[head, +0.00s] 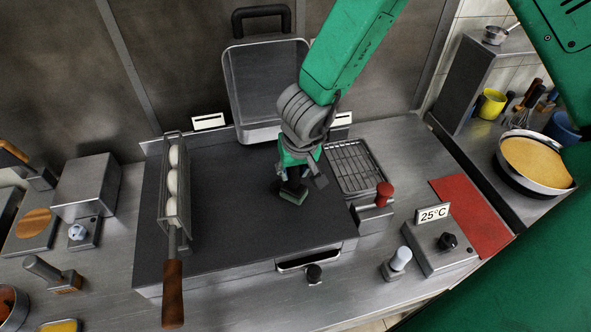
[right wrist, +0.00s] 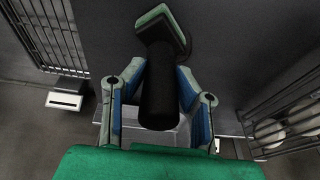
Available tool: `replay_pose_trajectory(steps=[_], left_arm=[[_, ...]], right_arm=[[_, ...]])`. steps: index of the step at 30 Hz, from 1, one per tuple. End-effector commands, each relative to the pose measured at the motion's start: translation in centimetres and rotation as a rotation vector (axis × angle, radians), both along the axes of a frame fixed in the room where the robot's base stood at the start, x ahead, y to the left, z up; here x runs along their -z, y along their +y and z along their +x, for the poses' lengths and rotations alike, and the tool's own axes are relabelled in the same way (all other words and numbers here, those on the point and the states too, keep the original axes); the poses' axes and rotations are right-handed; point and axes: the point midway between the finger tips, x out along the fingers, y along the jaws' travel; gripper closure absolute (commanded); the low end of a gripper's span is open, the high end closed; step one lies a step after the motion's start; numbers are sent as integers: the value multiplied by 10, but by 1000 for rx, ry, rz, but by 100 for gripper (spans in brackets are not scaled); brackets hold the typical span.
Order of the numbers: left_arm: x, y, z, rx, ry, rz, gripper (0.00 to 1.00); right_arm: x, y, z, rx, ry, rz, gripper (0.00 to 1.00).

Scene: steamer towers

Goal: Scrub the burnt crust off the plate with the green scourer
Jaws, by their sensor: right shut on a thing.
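The dark flat plate (head: 235,225) fills the middle of the counter in the head view. I make out no distinct burnt crust on it. My right gripper (head: 296,176) is shut on the black handle of the green scourer (head: 291,195), over the right half of the plate. The scourer is at or just above the surface; I cannot tell if it touches. In the right wrist view the gripper's fingers (right wrist: 160,82) lie either side of the handle, and the scourer (right wrist: 163,28) shows at its far end. My left gripper is not in view.
A wire basket (head: 174,205) of white balls with a wooden handle lies along the plate's left side. A wire rack (head: 354,166) and red-knobbed block (head: 377,207) stand at its right. A glass-like pan (head: 265,85) leans behind. The plate's middle and front are clear.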

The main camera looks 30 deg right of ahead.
Motion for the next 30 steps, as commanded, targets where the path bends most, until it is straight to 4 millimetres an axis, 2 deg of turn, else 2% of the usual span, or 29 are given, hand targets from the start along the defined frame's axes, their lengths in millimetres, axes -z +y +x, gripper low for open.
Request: replay_pose_trajectory(steps=[17,30], left_arm=[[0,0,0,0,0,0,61],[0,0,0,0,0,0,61]], right_arm=[[-1,16,27,0,0,1,100],[-2,18,30,0,-1,1,100]])
